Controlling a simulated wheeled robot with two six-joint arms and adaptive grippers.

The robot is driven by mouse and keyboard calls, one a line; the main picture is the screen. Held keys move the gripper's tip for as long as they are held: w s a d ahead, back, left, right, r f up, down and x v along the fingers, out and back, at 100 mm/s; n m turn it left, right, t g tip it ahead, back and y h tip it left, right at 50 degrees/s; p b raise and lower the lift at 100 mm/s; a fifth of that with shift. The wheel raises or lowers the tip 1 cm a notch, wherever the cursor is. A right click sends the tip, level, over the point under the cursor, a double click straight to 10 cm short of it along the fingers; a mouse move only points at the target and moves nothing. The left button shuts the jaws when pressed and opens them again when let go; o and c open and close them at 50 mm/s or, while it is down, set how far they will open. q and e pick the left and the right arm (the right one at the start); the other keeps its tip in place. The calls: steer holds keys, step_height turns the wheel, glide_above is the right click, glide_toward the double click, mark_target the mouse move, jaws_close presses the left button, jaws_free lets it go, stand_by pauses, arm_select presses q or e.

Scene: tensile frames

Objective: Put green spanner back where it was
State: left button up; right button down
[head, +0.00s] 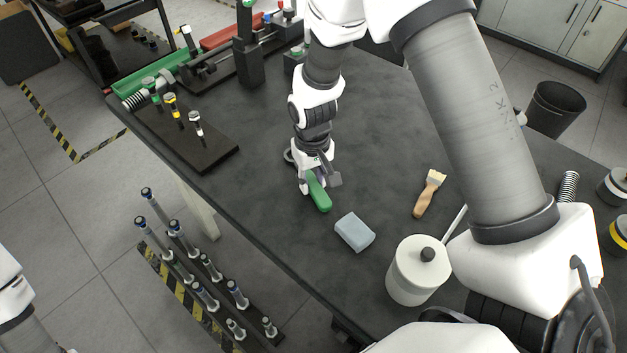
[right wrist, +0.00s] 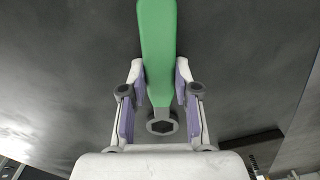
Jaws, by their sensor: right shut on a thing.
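The green spanner (head: 319,193) has a green handle and a grey ring end. My right gripper (head: 313,181) is shut on it over the black table, left of the table's middle. In the right wrist view, the handle (right wrist: 157,45) points away from the palm between the purple-padded fingers (right wrist: 158,92), and the grey ring end (right wrist: 162,127) lies near the palm. In the head view the ring end is largely hidden by the gripper. I cannot tell whether the spanner touches the table. My left gripper is out of the head view; only part of that arm shows at lower left.
A black board (head: 215,152) with upright specimens is at left. A floor rack (head: 262,335) holds several posts. A black bin (head: 556,108) stands beyond.

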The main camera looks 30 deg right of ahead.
mark_target(312, 182)
steer(key=shift+d+f, duration=0.1)
steer(key=c, duration=0.9)
jaws_free()
steer(key=shift+o, duration=0.3)
step_height(312, 182, up, 12)
